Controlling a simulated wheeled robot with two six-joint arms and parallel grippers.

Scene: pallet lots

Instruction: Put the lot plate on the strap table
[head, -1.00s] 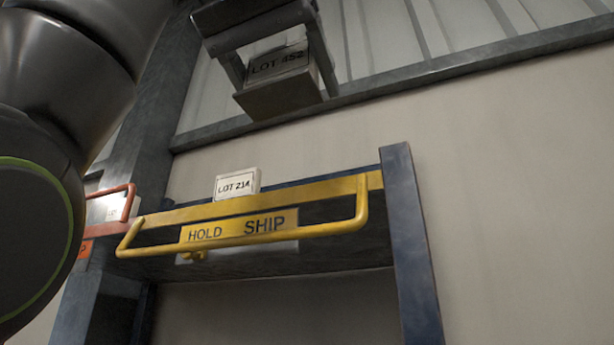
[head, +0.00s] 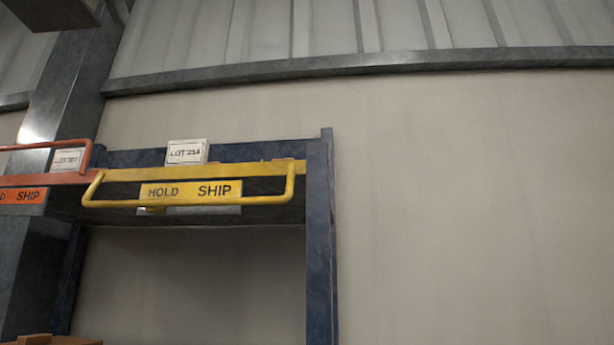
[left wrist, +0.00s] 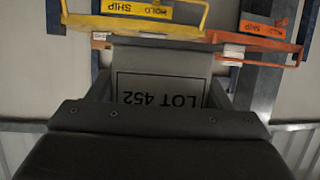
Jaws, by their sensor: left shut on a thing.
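The lot plate (left wrist: 160,92), a grey block with a white label reading LOT 452, is held between the fingers of my left gripper (left wrist: 160,82); the label appears upside down in the left wrist view. In the head view only a small brownish underside, seemingly of the held plate (head: 38,12), shows at the top left edge. My left gripper is shut on the plate, up in the air and clear of the rack. My right gripper is in neither view. I cannot make out the strap table in these frames.
A blue rack post (head: 320,235) carries a yellow HOLD/SHIP bar (head: 275,198) with a LOT 214 plate (head: 187,152) above it. An orange HOLD/SHIP bar (head: 60,180) is at left. A brown object (head: 50,340) shows at bottom left. Bare wall fills the right.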

